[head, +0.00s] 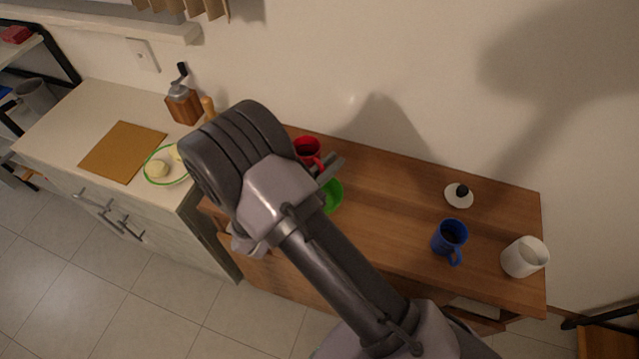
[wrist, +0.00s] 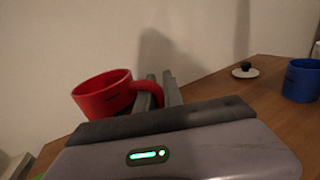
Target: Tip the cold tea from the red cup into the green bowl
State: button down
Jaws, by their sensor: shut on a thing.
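The red cup (head: 306,148) is in my gripper (head: 331,172), above the wooden table. Dark contents show inside it in the head view. In the wrist view the red cup (wrist: 101,96) is left of my gripper (wrist: 164,92), whose fingers are shut on its handle. I cannot tell for sure how far the cup is tilted. The green bowl (head: 333,196) is partly hidden by my arm in the head view, just below and right of the cup. I cannot see what is in the bowl.
A blue mug (head: 448,238), a white container (head: 525,257) and a white lid with a black knob (head: 455,203) stand at the table's right. The counter at left holds a cutting board (head: 122,152), a green-rimmed plate (head: 150,178) and a wooden grinder (head: 184,106). The table's middle is clear.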

jog(key=a+r+n+t+y+p, duration=0.1)
jog(key=a+p, duration=0.2)
jog(key=a, duration=0.6)
jog(key=shift+s+a+r+t+y, duration=0.25)
jog(key=shift+s+r+t+y, duration=0.05)
jog(key=shift+s+y, duration=0.1)
jog(key=shift+d, duration=0.1)
jog(key=shift+s+d+f+m, duration=0.1)
jog(key=shift+d+f+m, duration=0.2)
jog(key=shift+d+m, duration=0.25)
jog(key=shift+s+f+m+g+y, duration=0.1)
jog(key=shift+f+m+g+y, duration=0.2)
jog(key=shift+g, duration=0.1)
jog(key=shift+s+d+f+m+y+b, duration=0.15)
jog(key=shift+d+f+m+b, duration=0.15)
jog(key=shift+f+m+b, duration=0.25)
jog(key=shift+d+f+m+y+b, duration=0.1)
jog(key=shift+d+f+m+b, duration=0.2)
jog(key=shift+f, duration=0.45)
jog(key=shift+s+d+f+m+y+b, duration=0.15)
jog(key=shift+d+f+m+b, duration=0.15)
jog(key=shift+f+m, duration=0.3)
jog(key=shift+d+f+m+g+y+b, duration=0.15)
jog(key=shift+d+f+m+b, duration=0.05)
jog(key=shift+f+m, duration=0.2)
jog(key=shift+d+f+m+g+y+b, duration=0.2)
jog(key=shift+f+m, duration=0.1)
jog(key=shift+f, duration=0.2)
jog(key=shift+r+p, duration=0.35)
jog(key=shift+r, duration=0.05)
